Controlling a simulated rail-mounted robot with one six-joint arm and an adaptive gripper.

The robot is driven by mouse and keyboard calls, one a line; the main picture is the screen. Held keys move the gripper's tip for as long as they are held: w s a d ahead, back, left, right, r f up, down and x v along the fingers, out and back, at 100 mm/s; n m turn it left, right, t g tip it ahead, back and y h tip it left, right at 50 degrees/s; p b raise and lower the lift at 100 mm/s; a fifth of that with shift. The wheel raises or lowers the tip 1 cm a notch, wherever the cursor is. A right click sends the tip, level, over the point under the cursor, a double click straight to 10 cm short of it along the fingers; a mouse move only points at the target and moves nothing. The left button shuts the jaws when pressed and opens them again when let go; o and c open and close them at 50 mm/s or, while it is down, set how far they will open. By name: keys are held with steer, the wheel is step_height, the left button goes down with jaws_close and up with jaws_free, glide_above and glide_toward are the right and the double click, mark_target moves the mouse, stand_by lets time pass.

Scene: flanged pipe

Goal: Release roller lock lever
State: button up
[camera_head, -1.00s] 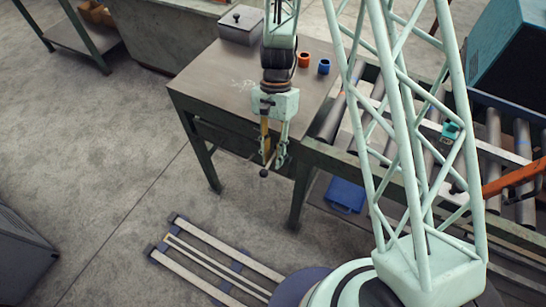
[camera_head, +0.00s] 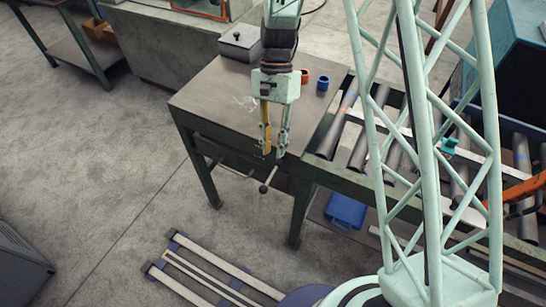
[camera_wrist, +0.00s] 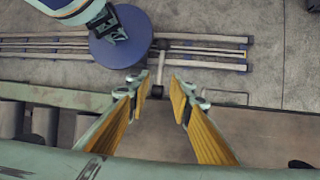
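The lock lever (camera_head: 268,179) is a thin rod with a dark ball knob, sticking out below the table's front edge, beside the roller conveyor. In the wrist view the lever (camera_wrist: 161,68) shows as a narrow bar beyond the gap between my fingers. My gripper (camera_head: 273,152) is open and empty, pointing down, with its fingertips above the knob in the head view. In the wrist view my gripper (camera_wrist: 158,85) has its yellow pads well apart. I see no contact with the lever. The lever's mount is mostly hidden under the table.
The metal table (camera_head: 215,95) holds a grey box (camera_head: 240,44), an orange cup (camera_head: 305,77) and a blue cup (camera_head: 322,84). The roller conveyor (camera_head: 380,140) runs right from it. Floor rails (camera_head: 215,275) lie in front, with open floor at left.

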steer(key=shift+v, duration=1.05)
steer(key=shift+c, duration=0.7)
steer(key=shift+r, duration=0.1)
jaws_close()
steer(key=s+d+r+n+t, duration=0.1)
steer(key=s+d+r, duration=0.2)
steer(key=r, duration=0.5)
steer(key=s+d+r+n+t, duration=0.1)
steer(key=s+d+r+t, duration=0.15)
steer(key=r, duration=0.65)
steer(key=s+d+r+n+t, duration=0.1)
steer(key=s+d+r+n, duration=0.2)
steer(key=r, duration=0.5)
steer(key=s+d+r+n+t, duration=0.1)
steer(key=s+d+r, duration=0.3)
steer(key=s, duration=0.6)
steer(key=s+d+r+n+t+b, duration=0.1)
steer(key=s+d+r+t, duration=0.2)
steer(key=s+r, duration=0.3)
steer(key=shift+s+d+r+t+h, duration=0.35)
steer(key=shift+s+d, duration=0.55)
steer(key=shift+s, duration=1.2)
